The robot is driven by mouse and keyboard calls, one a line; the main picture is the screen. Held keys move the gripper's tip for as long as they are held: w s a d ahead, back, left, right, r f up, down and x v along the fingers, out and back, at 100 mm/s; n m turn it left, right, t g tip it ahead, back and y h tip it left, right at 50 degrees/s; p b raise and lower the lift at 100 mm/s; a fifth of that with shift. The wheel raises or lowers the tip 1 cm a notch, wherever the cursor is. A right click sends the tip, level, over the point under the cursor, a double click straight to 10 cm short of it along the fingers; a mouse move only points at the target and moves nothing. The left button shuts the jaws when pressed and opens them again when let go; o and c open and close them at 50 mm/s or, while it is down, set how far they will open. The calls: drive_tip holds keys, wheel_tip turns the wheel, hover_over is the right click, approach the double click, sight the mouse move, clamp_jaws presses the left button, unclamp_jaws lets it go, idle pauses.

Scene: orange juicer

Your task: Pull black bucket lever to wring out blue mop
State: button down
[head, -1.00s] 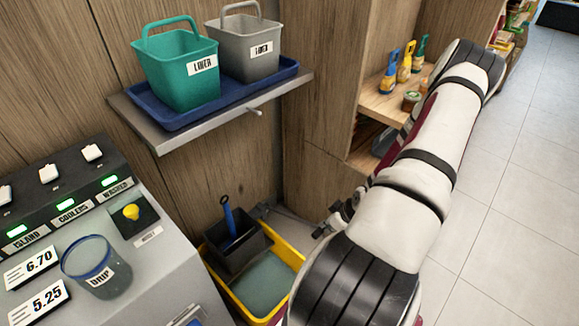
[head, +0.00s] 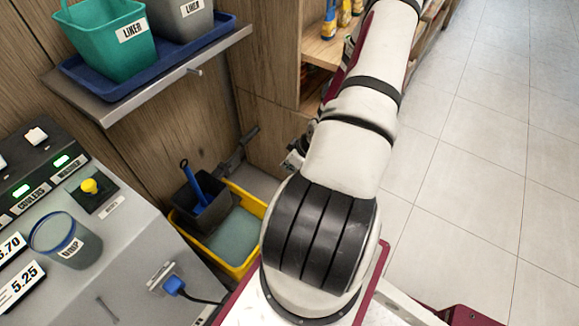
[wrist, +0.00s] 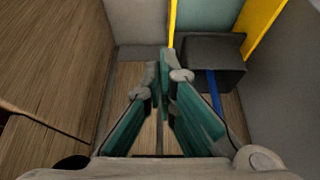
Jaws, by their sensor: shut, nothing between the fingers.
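The yellow mop bucket (head: 246,262) stands on the floor beside the grey counter, with a black wringer box (head: 183,212) on its left. The blue mop handle (head: 193,184) leans out of the wringer. A dark bar (head: 238,154), apparently the lever, rises behind the bucket; its exact shape is unclear. In the wrist view my gripper (wrist: 163,68) is shut and empty, its teal-sided fingers together. The wringer (wrist: 216,50) and blue handle (wrist: 214,94) are just right of the fingertips there. In the head view my arm largely hides the gripper.
The grey counter (head: 132,262) with switches, a cup (head: 66,240) and a blue plug (head: 174,286) is at the left. A wall shelf (head: 105,112) holds a blue tray and two bins above the bucket. Wooden shelving (head: 318,52) stands behind my arm. The tiled floor at right is clear.

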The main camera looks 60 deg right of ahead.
drive_tip(key=s+r+p, duration=0.5)
drive_tip(key=s+r, duration=0.8)
drive_tip(key=shift+a, duration=0.35)
idle(0.4)
